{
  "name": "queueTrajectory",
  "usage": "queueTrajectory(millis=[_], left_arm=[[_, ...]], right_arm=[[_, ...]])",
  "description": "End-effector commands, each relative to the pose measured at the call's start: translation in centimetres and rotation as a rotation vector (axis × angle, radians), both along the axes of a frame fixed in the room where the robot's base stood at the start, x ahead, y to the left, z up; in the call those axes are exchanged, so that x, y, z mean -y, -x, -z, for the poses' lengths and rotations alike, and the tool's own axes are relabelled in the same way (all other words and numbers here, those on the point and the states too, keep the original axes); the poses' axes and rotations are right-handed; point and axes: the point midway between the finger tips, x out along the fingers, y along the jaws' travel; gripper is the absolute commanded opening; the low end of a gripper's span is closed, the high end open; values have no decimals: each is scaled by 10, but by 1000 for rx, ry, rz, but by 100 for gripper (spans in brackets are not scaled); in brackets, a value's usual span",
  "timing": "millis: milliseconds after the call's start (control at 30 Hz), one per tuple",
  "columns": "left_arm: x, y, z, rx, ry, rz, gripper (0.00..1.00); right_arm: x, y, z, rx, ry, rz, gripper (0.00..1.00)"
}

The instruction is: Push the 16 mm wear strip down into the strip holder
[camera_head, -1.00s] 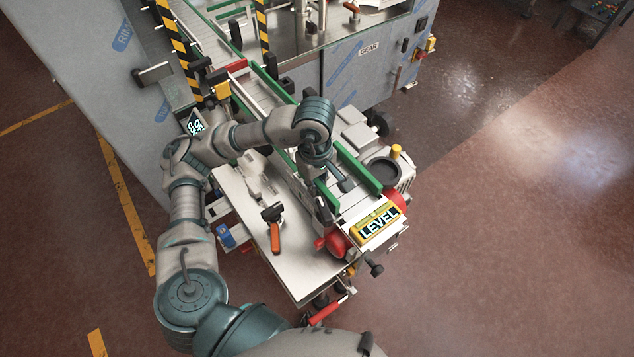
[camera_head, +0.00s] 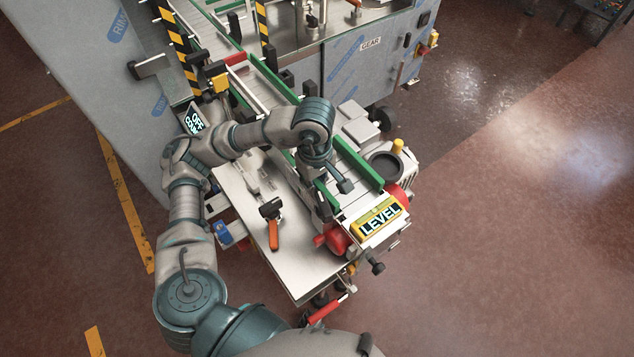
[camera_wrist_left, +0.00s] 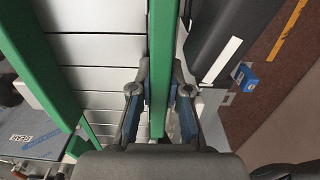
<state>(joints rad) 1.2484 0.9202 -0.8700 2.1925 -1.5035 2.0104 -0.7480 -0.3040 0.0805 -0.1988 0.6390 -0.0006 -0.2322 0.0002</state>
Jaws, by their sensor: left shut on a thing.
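The green wear strip (camera_wrist_left: 161,40) runs along one side of the conveyor, and my left gripper (camera_wrist_left: 160,95) is shut on it, with a blue-padded finger on each side. In the head view a short piece of this strip (camera_head: 328,198) shows beside my left gripper (camera_head: 327,181), whose wrist hides much of the strip. The strip holder under it is hidden by the strip and my fingers, so I cannot tell how deep the strip sits. My right gripper is not in view.
A second green strip (camera_head: 359,163) runs along the far side of the conveyor slats (camera_wrist_left: 92,48). A yellow box marked LEVEL (camera_head: 380,219) sits at the conveyor's near end.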

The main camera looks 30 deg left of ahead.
Motion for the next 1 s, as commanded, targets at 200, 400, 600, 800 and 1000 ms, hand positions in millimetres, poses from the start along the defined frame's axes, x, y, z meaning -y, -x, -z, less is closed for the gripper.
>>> queueTrajectory(millis=[200,400,600,800,1000], left_arm=[[0,0,4,0,0,0,26],[0,0,4,0,0,0,45],[0,0,3,0,0,0,45],[-1,-1,-18,4,0,-1,45],[-2,-1,-58,8,0,-2,45]], right_arm=[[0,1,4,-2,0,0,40],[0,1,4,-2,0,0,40],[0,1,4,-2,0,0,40],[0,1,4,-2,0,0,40],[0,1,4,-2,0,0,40]])
